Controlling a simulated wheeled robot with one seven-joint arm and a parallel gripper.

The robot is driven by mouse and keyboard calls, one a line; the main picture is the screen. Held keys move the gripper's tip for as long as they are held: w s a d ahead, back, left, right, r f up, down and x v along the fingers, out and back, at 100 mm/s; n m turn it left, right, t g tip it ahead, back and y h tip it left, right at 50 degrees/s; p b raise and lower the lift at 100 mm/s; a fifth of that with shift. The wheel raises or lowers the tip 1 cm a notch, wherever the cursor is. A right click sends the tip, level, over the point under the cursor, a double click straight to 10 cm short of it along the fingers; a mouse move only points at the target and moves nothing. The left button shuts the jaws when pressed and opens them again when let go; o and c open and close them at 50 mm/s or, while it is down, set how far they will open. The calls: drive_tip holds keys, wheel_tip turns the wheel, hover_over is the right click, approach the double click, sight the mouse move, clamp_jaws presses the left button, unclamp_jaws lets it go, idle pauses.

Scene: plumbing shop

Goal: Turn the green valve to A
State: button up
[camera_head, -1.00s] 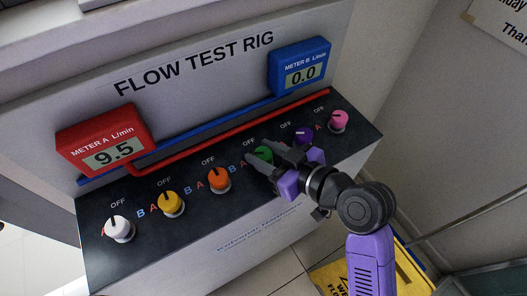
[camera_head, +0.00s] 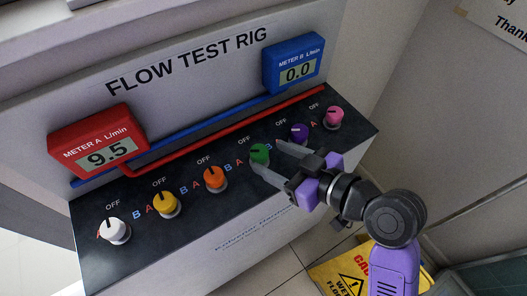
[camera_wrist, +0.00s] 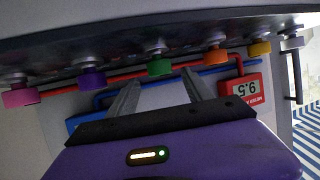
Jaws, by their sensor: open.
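The green valve (camera_head: 259,153) is a round knob on the dark sloping panel, with OFF above it and coloured letters beside it. Its dark pointer mark is too small to read surely. My gripper (camera_head: 267,156) is open and empty, its fingertips just right of and below the knob, apparently clear of it. In the wrist view the green valve (camera_wrist: 160,67) lies ahead of the gap between the two fingers of my gripper (camera_wrist: 161,80). Meter A (camera_head: 97,145) reads 9.5 and meter B (camera_head: 296,65) reads 0.0.
A purple valve (camera_head: 299,133) and a pink valve (camera_head: 334,116) stand to the right. Orange (camera_head: 215,178), yellow (camera_head: 167,204) and white (camera_head: 116,231) valves stand to the left. A yellow wet-floor sign (camera_head: 342,272) is on the floor below my arm.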

drive_tip(key=shift+v, duration=1.4)
